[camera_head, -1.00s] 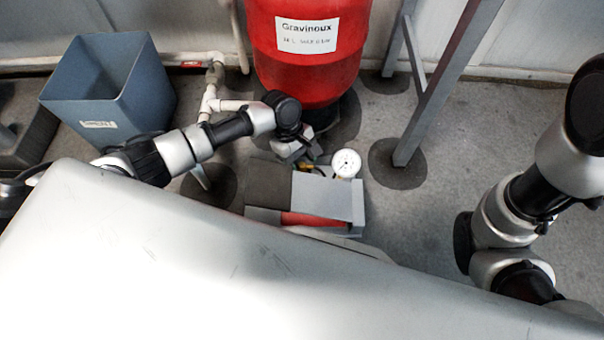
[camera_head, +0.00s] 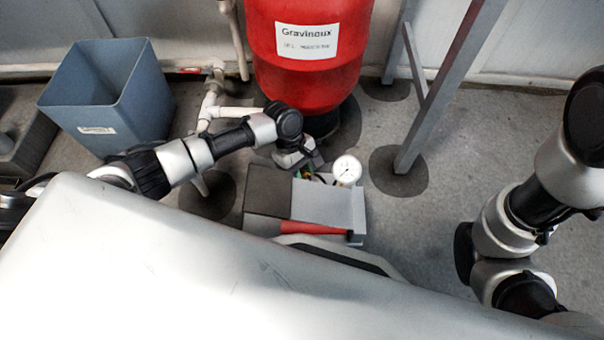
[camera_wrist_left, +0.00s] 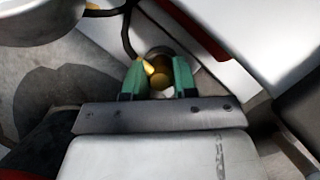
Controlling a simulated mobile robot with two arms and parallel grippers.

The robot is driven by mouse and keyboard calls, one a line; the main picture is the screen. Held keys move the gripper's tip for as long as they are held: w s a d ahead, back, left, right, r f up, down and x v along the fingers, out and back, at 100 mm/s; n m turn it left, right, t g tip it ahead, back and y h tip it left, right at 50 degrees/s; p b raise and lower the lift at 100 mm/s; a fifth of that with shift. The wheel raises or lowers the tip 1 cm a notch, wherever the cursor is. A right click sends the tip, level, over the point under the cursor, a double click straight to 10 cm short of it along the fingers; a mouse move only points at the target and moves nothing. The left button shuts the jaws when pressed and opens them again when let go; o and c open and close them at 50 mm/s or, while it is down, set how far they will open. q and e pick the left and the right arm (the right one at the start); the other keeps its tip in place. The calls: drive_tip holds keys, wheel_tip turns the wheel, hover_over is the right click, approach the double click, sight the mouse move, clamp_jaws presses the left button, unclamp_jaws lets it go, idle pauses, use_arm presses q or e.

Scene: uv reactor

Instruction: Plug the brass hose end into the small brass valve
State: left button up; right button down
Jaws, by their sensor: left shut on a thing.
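My left gripper (camera_head: 307,173) is low over the grey box by the red tank in the head view. In the left wrist view its green fingertips (camera_wrist_left: 159,78) are closed around a brass piece (camera_wrist_left: 160,74), which I take to be the brass hose end. A dark thin hose (camera_wrist_left: 128,32) runs down to a pointed brass part at the left fingertip. A pale round part shows behind the brass. I cannot make out the small brass valve separately, nor tell whether the brass parts are joined. My right gripper is out of view; only its arm shows at right.
A white dial gauge (camera_head: 347,170) stands beside the gripper, at the grey box (camera_head: 345,204) with a red part (camera_head: 315,228). The red tank (camera_head: 306,60) is behind. A blue bin (camera_head: 112,95) and white pipe (camera_head: 212,105) are left; a grey metal leg (camera_head: 440,90) is right.

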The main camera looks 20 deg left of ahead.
sight(302, 171)
use_arm(q)
drive_tip(key=shift+r, duration=0.1)
wheel_tip(302, 171, up, 10)
drive_tip(key=p, duration=0.9)
